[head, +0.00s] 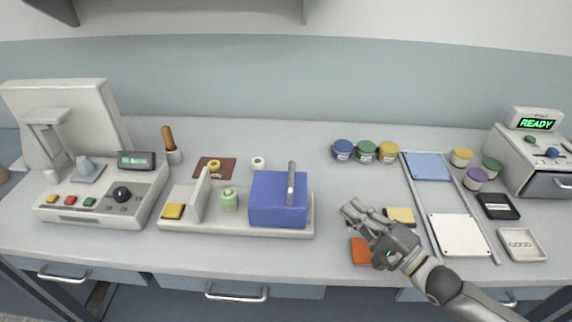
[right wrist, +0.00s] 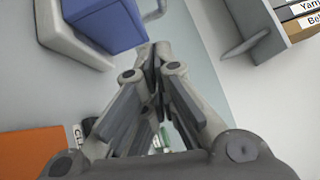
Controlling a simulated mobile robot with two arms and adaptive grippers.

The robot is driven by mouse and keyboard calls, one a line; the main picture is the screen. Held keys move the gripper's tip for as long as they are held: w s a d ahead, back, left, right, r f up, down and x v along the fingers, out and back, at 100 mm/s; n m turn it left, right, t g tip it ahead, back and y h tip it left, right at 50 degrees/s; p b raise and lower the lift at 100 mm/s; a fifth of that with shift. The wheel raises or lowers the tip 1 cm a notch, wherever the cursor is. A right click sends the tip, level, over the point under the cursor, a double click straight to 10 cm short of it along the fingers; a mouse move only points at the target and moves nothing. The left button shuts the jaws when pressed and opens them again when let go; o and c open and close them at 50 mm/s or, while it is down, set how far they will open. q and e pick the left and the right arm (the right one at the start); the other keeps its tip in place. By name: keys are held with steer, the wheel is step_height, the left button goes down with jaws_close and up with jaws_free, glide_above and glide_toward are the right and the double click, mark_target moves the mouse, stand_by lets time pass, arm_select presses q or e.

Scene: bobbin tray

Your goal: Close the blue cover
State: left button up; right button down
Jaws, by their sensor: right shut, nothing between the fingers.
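The blue cover (head: 278,207) is a box-like block with a grey upright handle (head: 291,184) on top. It sits at the right end of a long white base (head: 236,231). A pale green bobbin (head: 229,199) stands uncovered on the base, left of the cover and apart from it. The cover also shows at the upper left of the right wrist view (right wrist: 108,22). My right gripper (head: 351,211) is shut and empty, to the right of the cover and clear of it. It also shows in the right wrist view (right wrist: 154,55). My left gripper is out of view.
A white upright plate (head: 200,196) and a yellow pad (head: 173,211) are on the base's left part. An orange block (head: 361,251) and a yellow block (head: 400,217) lie near my right gripper. Several paint jars (head: 366,151) stand behind. The table between base and gripper is clear.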

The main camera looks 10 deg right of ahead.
mark_target(279, 191)
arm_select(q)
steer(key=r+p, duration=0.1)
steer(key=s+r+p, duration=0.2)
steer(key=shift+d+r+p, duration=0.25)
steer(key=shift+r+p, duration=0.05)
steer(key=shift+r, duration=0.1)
arm_select(e)
steer(key=w+a+r, duration=0.2)
steer(key=w+a, duration=0.6)
steer(key=shift+w+r, duration=0.35)
